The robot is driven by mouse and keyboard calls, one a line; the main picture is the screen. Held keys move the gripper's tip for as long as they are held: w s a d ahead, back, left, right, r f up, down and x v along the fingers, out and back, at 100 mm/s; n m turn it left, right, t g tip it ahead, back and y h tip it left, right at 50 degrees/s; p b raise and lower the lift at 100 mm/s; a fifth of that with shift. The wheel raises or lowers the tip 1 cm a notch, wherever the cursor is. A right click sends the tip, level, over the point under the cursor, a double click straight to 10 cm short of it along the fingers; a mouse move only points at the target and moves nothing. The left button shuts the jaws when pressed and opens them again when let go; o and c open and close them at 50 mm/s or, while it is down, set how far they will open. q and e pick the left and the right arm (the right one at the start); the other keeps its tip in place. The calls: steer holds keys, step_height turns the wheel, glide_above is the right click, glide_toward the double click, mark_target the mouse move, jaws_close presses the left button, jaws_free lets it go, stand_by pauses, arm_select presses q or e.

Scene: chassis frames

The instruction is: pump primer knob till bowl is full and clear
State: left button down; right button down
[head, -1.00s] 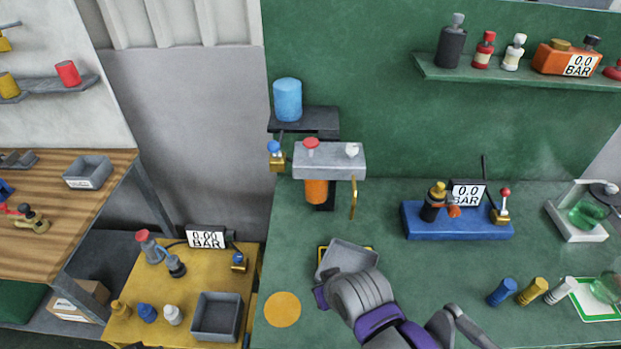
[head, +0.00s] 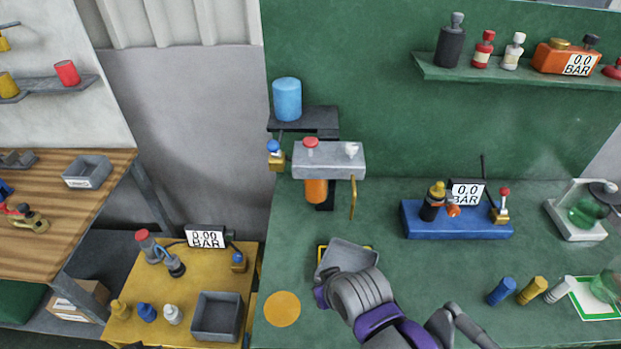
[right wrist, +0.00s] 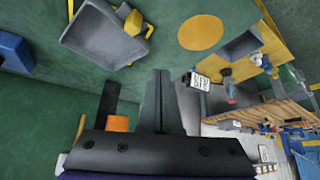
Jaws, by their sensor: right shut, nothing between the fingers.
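A filter unit with a grey head (head: 329,160) is mounted at the left of the green bench. On its head are a red knob (head: 311,143) and a smaller white knob (head: 352,149); which is the primer is not marked. Its orange bowl (head: 316,191) hangs below the head, and its fill and clarity cannot be told. The bowl also shows partly in the right wrist view (right wrist: 118,123). My right gripper (right wrist: 160,75) is shut and empty, apart from the unit. In the head view its hand is below the unit, over the grey tray's front, fingers hidden. My left gripper is not in view.
The grey tray (head: 347,257) lies under the unit, beside a yellow disc (head: 282,309). A brass lever (head: 353,197) hangs right of the bowl. A blue pump block (head: 455,222) with a 0.0 BAR display stands further right. A blue cylinder (head: 287,99) stands on a shelf above.

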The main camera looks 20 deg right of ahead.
stand_by(0.7)
step_height(320, 180, up, 31)
steer(key=m+t+y, duration=0.2)
steer(key=m+y, duration=0.1)
steer(key=m, duration=2.1)
glide_above(315, 142)
steer(key=shift+f, duration=0.15)
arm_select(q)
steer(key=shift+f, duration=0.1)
arm_select(e)
steer(key=shift+f, duration=0.1)
